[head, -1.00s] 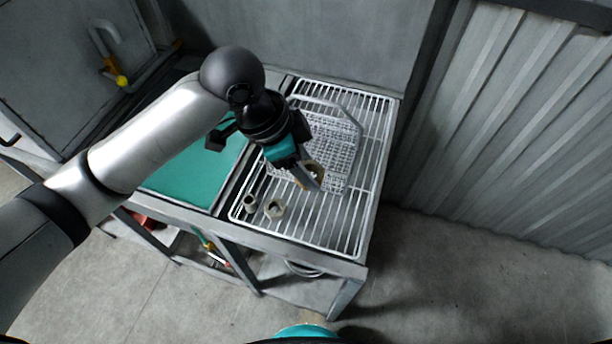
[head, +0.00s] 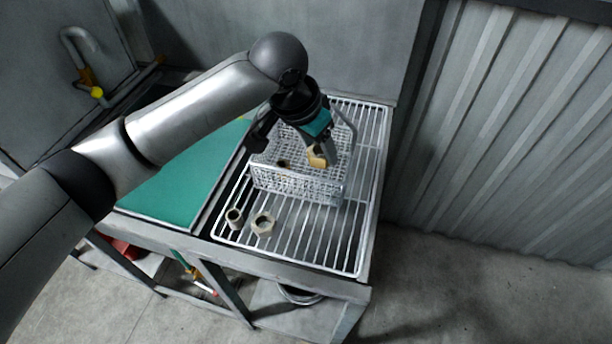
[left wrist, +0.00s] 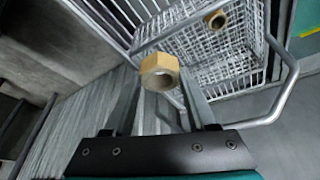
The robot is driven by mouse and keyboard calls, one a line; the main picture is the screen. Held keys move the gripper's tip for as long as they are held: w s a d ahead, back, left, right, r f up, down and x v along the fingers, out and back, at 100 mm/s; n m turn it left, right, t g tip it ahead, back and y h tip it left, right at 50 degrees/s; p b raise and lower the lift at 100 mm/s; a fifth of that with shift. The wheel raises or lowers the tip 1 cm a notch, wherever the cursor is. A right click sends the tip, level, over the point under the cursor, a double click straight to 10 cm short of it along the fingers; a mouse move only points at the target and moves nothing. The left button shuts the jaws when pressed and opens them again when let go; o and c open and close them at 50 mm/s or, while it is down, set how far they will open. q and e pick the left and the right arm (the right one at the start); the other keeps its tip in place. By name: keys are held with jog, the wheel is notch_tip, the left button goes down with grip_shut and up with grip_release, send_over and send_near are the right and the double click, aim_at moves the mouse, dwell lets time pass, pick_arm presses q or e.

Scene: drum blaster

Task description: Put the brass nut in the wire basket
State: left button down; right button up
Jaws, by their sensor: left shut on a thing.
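My left gripper (head: 318,150) is shut on the brass nut (head: 317,157), a hexagonal golden ring, and holds it over the wire basket (head: 298,184). In the left wrist view the nut (left wrist: 160,70) sits at the tips of the two fingers (left wrist: 162,98), and the basket mesh (left wrist: 235,50) lies beyond it. A small brown ring-shaped piece (left wrist: 215,19) lies in the basket; in the head view it is a small dark spot (head: 284,163). The gripper hides part of the basket's far side. My right gripper is not in view.
The basket stands on a wire rack (head: 315,235). A green mat (head: 170,190) is at the left. A corrugated wall (head: 490,120) rises at the right.

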pick_arm(q)
jog(key=w+f+n+b, duration=0.1)
jog(key=f, duration=0.3)
jog(key=w+f+b, duration=0.1)
jog(key=f+b, duration=0.1)
jog(key=f, duration=0.2)
jog(key=w+d+f+n+t+b, duration=0.1)
jog(key=f, duration=0.3)
jog(key=shift+w+n+y+b, duration=0.3)
jog(key=shift+w+b, duration=0.05)
jog(key=shift+b, duration=0.05)
jog(key=shift+r, duration=0.1)
jog(key=c, duration=0.5)
grip_release()
jog(key=p+v, duration=0.3)
jog(key=v, duration=0.9)
jog(key=shift+d, duration=0.1)
